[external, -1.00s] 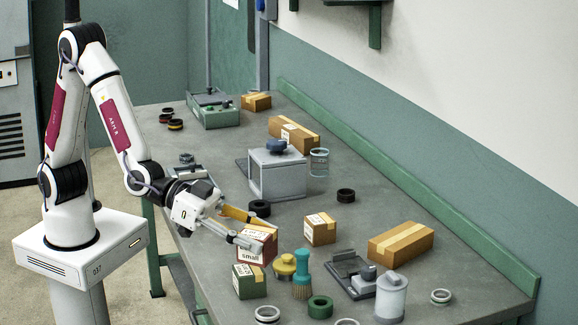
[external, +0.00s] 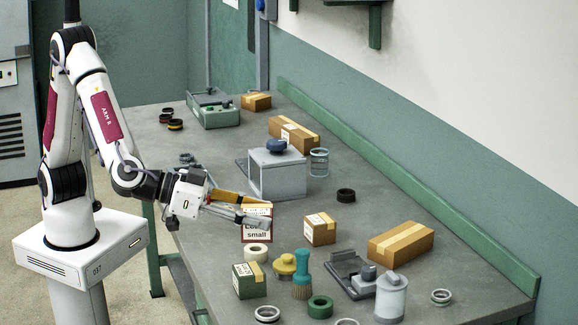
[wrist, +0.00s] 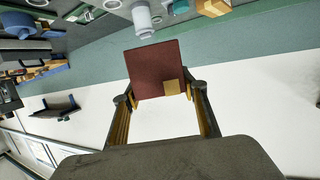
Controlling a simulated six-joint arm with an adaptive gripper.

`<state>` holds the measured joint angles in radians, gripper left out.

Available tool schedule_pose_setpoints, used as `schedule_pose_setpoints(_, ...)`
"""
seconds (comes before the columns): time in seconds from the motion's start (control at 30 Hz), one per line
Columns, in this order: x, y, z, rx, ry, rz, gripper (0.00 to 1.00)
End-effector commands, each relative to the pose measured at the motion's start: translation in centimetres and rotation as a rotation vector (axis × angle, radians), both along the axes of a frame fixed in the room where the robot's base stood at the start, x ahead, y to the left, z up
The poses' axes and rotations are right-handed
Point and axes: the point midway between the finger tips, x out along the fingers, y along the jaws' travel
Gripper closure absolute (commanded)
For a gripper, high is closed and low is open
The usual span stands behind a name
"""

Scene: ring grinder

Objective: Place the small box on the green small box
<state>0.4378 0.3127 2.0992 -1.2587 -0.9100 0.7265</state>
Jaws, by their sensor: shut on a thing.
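The small box (external: 257,226) is dark red with a white label reading "small". My gripper (external: 254,211) is shut on it and holds it in the air above the bench in the external view. In the wrist view the dark red box (wrist: 156,65) sits between the two fingertips of my gripper (wrist: 160,93). The green small box (external: 249,280) stands upright on the bench near its front edge, below the held box and apart from it. Its top looks clear. I cannot make it out in the wrist view.
A pale ring (external: 257,252) lies just behind the green box. A yellow knobbed part (external: 284,265) and a teal brush (external: 302,275) stand to its right. A small cardboard box (external: 320,229) and a longer one (external: 401,243) are farther right. A grey box-shaped machine (external: 278,175) stands behind.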

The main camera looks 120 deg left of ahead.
Motion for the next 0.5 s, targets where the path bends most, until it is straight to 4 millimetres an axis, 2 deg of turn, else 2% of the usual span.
schedule_pose_setpoints(0.3, -3.1, 3.8, -1.0, 0.002, 0.0, 0.249, 0.87)
schedule_pose_setpoints(0.5, -5.2, 5.7, -1.9, 0.002, 0.0, 0.347, 0.87)
